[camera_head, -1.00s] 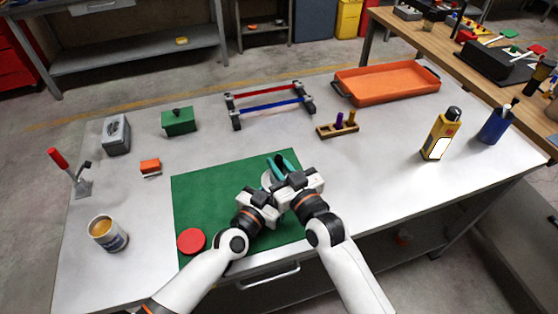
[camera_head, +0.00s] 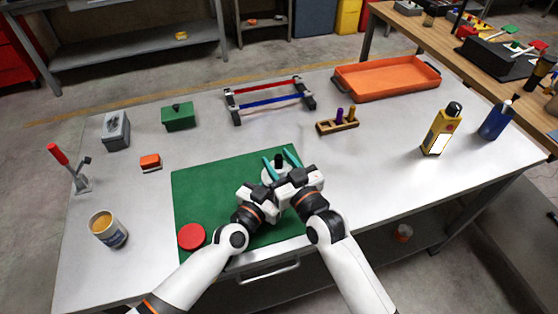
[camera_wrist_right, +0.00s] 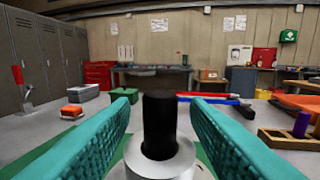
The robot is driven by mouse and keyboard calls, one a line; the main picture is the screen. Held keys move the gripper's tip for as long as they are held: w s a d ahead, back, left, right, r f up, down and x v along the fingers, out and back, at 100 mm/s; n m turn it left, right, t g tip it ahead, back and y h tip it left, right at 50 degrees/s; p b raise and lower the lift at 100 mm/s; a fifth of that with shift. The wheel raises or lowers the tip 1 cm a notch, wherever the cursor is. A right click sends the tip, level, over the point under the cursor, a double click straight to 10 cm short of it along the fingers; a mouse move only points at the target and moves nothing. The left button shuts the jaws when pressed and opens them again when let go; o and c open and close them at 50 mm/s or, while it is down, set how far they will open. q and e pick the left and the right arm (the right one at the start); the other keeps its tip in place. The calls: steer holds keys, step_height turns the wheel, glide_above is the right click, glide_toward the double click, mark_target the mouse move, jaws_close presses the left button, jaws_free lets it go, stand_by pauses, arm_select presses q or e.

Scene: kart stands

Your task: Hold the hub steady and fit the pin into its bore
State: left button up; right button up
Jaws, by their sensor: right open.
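The black pin (camera_head: 279,160) stands upright in the pale grey hub (camera_head: 267,175) on the green mat (camera_head: 215,183). In the right wrist view the pin (camera_wrist_right: 159,115) rises from the middle of the hub's round collar (camera_wrist_right: 160,166); how deep it sits is hidden. My right gripper (camera_head: 280,161) is open, its teal fingers spread on both sides of the pin with clear gaps. My left gripper (camera_head: 258,199) is beside the hub at the near left. Its fingers are hidden, so its hold on the hub cannot be seen.
A red disc (camera_head: 191,236) lies at the mat's near left corner. A wooden block (camera_head: 338,127) with purple and yellow pegs, a red-and-blue rail frame (camera_head: 270,103) and an orange tray (camera_head: 386,81) stand farther back.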

steer(key=v, duration=1.1)
steer(key=shift+s+d, duration=0.2)
steer(key=shift+s, duration=0.1)
arm_select(q)
steer(key=o, duration=1.3)
steer(key=v, duration=1.2)
steer(key=shift+s+f, duration=0.1)
